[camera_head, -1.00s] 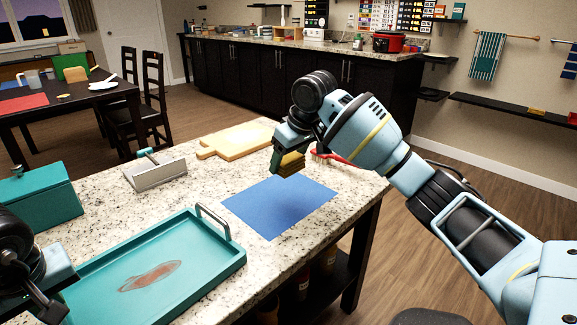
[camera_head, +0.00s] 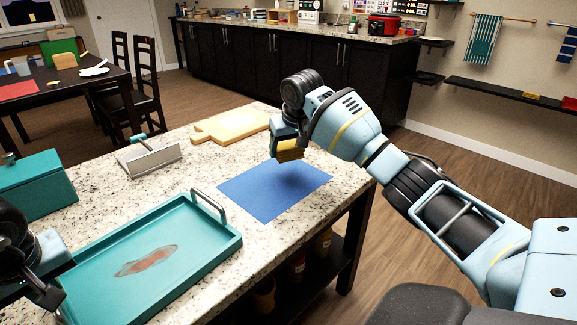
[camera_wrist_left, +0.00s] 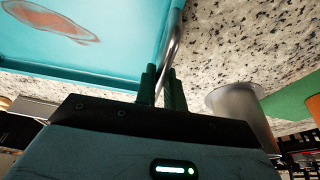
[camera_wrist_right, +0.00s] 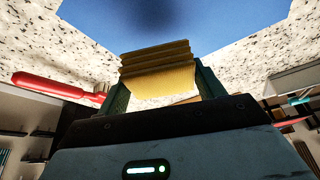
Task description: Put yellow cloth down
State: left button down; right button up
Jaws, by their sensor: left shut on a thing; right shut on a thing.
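The yellow cloth (camera_head: 291,150) is a folded stack of layers. My right gripper (camera_head: 287,141) is shut on it and holds it over the far part of the blue mat (camera_head: 272,193). The cloth also shows between the fingers in the right wrist view (camera_wrist_right: 158,68), with the mat (camera_wrist_right: 210,22) beyond and a dark shadow on it. The cloth looks apart from the mat. My left gripper (camera_wrist_left: 163,88) is shut on the metal handle (camera_wrist_left: 176,40) of the teal tray (camera_head: 222,250); in the head view that grip is mostly hidden at the lower left.
The tray has a reddish-brown stain (camera_head: 147,261). A teal box (camera_head: 35,185) is at left. A red-handled brush (camera_wrist_right: 58,87) lies near the cloth. The mat's surface is bare.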

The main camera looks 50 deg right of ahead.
aim_at(288, 174)
jog(key=shift+f, duration=2.7)
jog(key=shift+f, duration=0.1)
jog(key=o, duration=1.1)
jog(key=shift+c, duration=0.2)
jog(key=shift+r, duration=0.2)
jog(key=v, duration=1.2)
jog(key=shift+s+a+f, duration=0.1)
jog(key=shift+f, duration=0.05)
